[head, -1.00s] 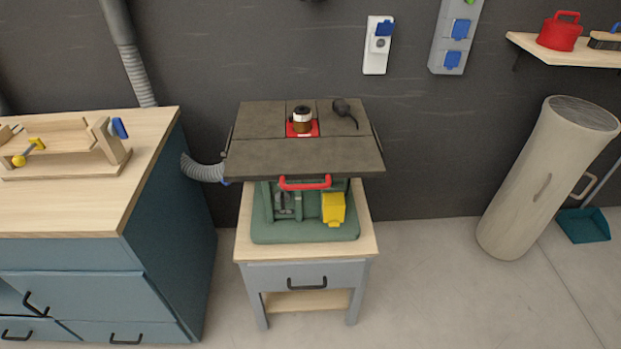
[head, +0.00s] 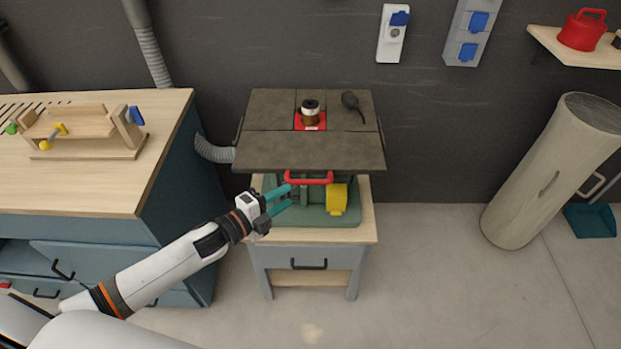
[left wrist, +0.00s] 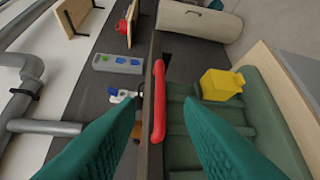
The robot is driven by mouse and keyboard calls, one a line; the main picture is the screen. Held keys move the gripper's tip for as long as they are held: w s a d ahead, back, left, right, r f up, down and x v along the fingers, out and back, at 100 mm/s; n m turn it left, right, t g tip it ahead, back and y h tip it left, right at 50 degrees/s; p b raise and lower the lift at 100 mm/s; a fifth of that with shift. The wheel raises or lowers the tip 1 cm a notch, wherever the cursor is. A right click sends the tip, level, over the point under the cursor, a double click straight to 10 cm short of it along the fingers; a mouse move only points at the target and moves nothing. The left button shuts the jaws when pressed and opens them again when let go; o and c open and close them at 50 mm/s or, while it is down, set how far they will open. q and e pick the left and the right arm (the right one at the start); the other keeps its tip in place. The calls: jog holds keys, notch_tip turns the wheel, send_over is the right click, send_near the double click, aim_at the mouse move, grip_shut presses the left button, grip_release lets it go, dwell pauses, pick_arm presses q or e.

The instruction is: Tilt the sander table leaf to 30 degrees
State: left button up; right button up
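The sander table leaf (head: 285,152) is a dark brown-grey top that looks roughly level. A red handle (head: 309,178) is fixed under its front edge, and it stands upright in the left wrist view (left wrist: 158,100). The green sander body (head: 313,210) with a yellow box (head: 337,199) sits below. My left gripper (head: 290,193) has teal fingers, is open, and is just in front of and left of the handle. In the left wrist view its fingers (left wrist: 160,115) lie on either side of the handle, apart from it. My right gripper is not in view.
A workbench (head: 90,185) with a wooden jig stands left. The floor in front is clear.

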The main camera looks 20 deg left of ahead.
aim_at(310, 182)
pick_arm(q)
jog(key=p+x, duration=0.1)
jog(key=x, duration=0.8)
jog(key=shift+w, duration=0.25)
grip_shut()
